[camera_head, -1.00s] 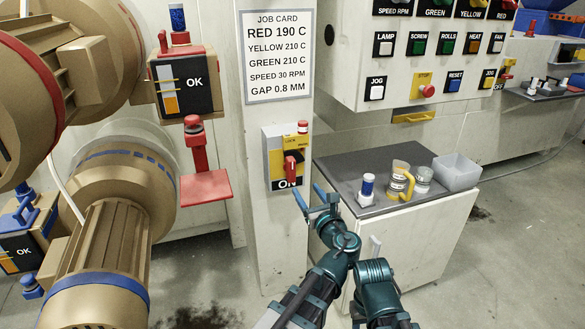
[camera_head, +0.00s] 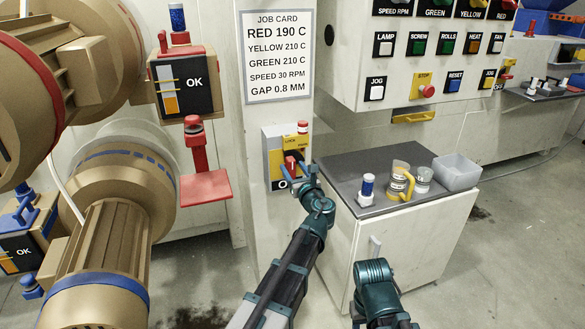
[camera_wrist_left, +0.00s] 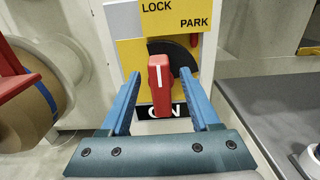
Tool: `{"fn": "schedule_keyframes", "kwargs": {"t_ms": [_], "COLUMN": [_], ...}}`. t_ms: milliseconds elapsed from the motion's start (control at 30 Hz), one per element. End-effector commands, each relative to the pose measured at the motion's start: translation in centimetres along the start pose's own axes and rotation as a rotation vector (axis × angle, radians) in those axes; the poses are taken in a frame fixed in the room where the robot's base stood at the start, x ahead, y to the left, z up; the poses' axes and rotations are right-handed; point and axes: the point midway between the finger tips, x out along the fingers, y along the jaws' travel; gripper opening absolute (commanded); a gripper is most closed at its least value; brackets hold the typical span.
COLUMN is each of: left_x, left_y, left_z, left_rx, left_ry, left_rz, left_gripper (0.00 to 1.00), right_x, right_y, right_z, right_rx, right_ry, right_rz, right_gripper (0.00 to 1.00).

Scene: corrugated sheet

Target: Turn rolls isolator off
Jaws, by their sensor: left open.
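The rolls isolator (camera_head: 272,141) is a grey and yellow box on the pale post below the job card. Its red handle (camera_head: 290,160) points down at the black ON label (camera_head: 281,185), partly hidden by my left gripper (camera_head: 297,169). In the left wrist view the red handle (camera_wrist_left: 160,86) stands upright with a white stripe, over the ON label (camera_wrist_left: 148,112). LOCK and PARK show on the plate above. My open left gripper (camera_wrist_left: 161,76) has one blue finger on each side of the handle, with gaps visible. My right gripper's fingers are not seen.
A red bracket (camera_head: 205,187) juts out left of the post. A grey-topped cabinet (camera_head: 345,174) stands right of it with a blue-capped item (camera_head: 367,187), cups (camera_head: 400,178) and a clear bin (camera_head: 456,172). A button panel (camera_head: 440,50) hangs above.

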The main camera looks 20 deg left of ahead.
Motion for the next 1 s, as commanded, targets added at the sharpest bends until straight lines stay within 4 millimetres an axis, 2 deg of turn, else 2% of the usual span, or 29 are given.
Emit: {"fn": "schedule_keyframes", "kwargs": {"t_ms": [133,467,800,1000], "left_x": [0.95,1.1,1.08,1.07], "left_y": [-0.02,0.03,0.02,0.02], "left_z": [0.0,0.0,0.0,-0.01], "left_rx": [0.0,0.0,0.0,-0.001], "left_ry": [0.0,0.0,0.0,0.0], "left_rz": [0.001,0.0,0.0,0.0], "left_gripper": [0.62,0.62,0.01,0.0], "right_x": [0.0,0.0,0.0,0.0], "right_y": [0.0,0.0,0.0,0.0], "right_z": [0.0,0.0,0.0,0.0], "right_rx": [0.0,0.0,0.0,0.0], "right_ry": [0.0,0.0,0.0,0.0], "right_rz": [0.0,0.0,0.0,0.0], "right_gripper": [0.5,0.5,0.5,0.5]}}
